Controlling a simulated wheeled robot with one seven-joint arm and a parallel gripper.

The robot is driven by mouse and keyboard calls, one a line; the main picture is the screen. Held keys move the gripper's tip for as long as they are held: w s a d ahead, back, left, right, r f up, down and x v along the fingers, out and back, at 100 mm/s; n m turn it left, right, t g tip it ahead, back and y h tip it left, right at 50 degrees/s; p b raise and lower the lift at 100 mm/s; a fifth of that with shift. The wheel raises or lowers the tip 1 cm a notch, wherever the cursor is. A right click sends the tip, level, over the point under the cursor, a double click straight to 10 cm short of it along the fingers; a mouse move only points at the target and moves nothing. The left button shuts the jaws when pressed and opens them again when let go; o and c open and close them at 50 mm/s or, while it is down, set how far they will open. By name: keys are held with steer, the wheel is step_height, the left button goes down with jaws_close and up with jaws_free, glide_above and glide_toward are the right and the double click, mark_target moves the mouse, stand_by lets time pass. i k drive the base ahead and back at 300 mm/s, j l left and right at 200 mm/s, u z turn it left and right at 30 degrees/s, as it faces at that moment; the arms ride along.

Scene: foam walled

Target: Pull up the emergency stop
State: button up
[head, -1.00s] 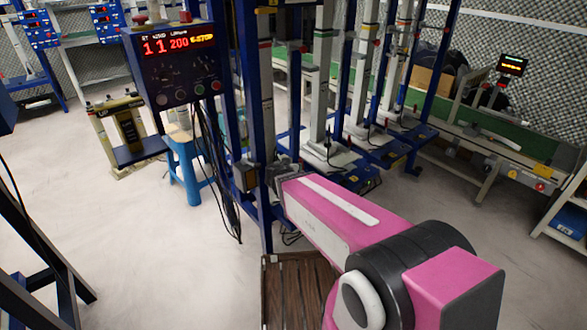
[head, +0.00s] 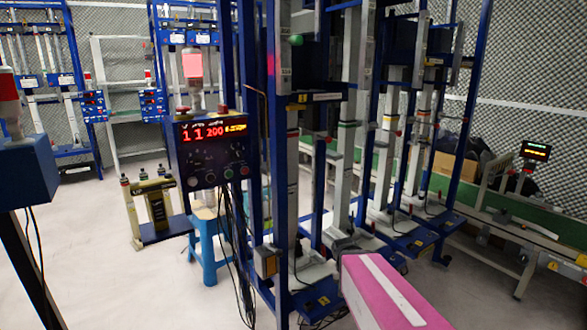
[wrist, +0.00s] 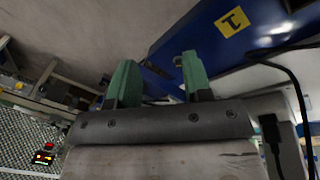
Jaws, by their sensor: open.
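A dark control box (head: 212,150) with a lit red display hangs on a blue frame left of centre in the head view. A red button (head: 182,110) shows on its top left, and another small red part (head: 221,108) shows on its top right. I cannot tell for certain which is the emergency stop. My gripper (wrist: 159,78) is open and empty in the wrist view, its two green fingers apart. The control box is not recognisable in the wrist view.
Blue upright frames (head: 275,200) with cables stand in the centre. A blue stool (head: 207,245) is under the control box. Another blue box (head: 25,170) on a dark stand is at the near left.

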mark_target(182, 109)
steer(key=l+u, duration=0.1)
steer(key=u, duration=0.3)
steer(key=l+u, duration=0.1)
steer(key=u, duration=0.35)
steer(key=k+u, duration=0.1)
steer(key=u, duration=0.3)
steer(key=i+j+u, duration=0.2)
steer(key=k+l, duration=0.05)
